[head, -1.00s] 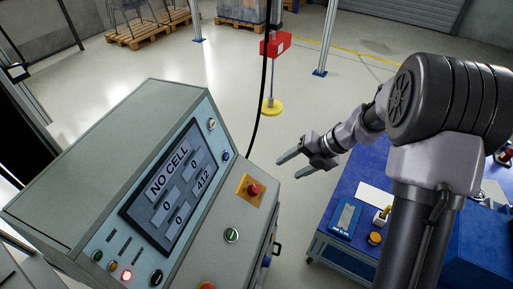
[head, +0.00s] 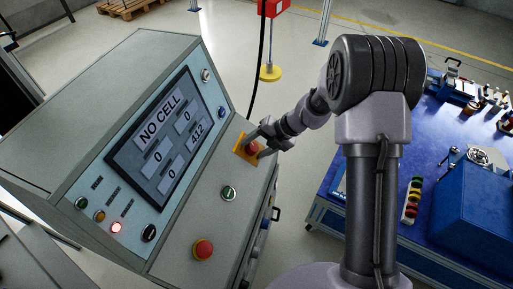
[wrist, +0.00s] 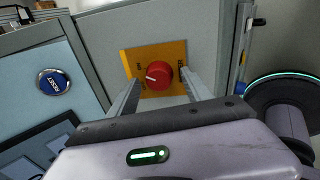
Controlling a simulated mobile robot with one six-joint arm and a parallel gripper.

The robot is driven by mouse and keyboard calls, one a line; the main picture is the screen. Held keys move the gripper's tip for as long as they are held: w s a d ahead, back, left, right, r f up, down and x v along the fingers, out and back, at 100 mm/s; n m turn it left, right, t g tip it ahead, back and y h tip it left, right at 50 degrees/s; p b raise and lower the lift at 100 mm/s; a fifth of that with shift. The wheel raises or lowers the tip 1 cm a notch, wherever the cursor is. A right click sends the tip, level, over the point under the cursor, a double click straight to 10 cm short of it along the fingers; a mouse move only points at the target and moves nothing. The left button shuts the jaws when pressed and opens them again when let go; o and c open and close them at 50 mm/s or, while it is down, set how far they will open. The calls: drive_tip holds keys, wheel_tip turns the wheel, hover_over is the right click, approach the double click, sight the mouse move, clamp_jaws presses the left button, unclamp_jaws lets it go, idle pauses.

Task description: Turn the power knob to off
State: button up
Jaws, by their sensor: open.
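The power knob (head: 252,149) is a red round knob on a yellow plate on the console's sloped panel. In the wrist view the knob (wrist: 159,74) is in the middle, with a white mark pointing left in the picture. My gripper (head: 259,144) is open at the knob in the head view. In the wrist view its two fingers stand on either side of the knob, with gaps visible. I cannot tell how far the fingertips are from the panel.
The console screen (head: 160,135) reads "NO CELL". A green button (head: 228,192) and a red mushroom button (head: 203,249) sit lower on the panel. A blue button (wrist: 53,82) is left of the knob. A black cable (head: 259,75) hangs behind. A blue table (head: 440,130) stands right.

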clamp_jaws()
drive_tip(key=shift+r+n, duration=0.1)
drive_tip(key=shift+n, duration=0.3)
drive_tip(key=shift+n+p, duration=0.6)
drive_tip(key=n+p, duration=0.1)
drive_tip(key=n, duration=0.2)
drive_tip(key=shift+n+g, duration=0.3)
drive_tip(key=shift+n, duration=0.1)
drive_tip(key=n, duration=0.6)
drive_tip(key=shift+w+d+h, duration=0.1)
drive_tip(key=shift+w+h, duration=0.05)
drive_tip(key=shift+h, duration=0.25)
drive_tip(key=shift+n, duration=0.3)
